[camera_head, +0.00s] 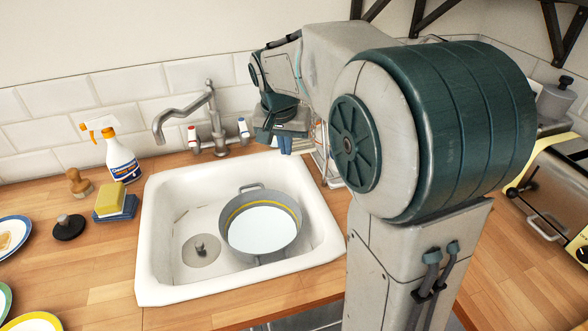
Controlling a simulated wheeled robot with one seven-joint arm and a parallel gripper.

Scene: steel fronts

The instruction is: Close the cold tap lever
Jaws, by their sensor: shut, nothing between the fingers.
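The tap (208,110) is a grey metal mixer behind the sink, its spout pointing left over the basin. Its blue-marked cold lever (243,129) stands on the right side, and the red-marked hot lever (193,136) on the left. Both look roughly upright. My gripper (285,147) is just right of the cold lever, pointing down, with a small gap between them in the picture. Its fingers are small in view and look shut and empty. Contact with the lever is not visible.
A white sink (152,240) holds a metal pot (262,250). A spray bottle (122,160), a yellow sponge (110,198) and a brush (78,183) stand left. A rack (325,155) is close right of my gripper. A toaster (555,180) stands far right. The tiled wall is behind.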

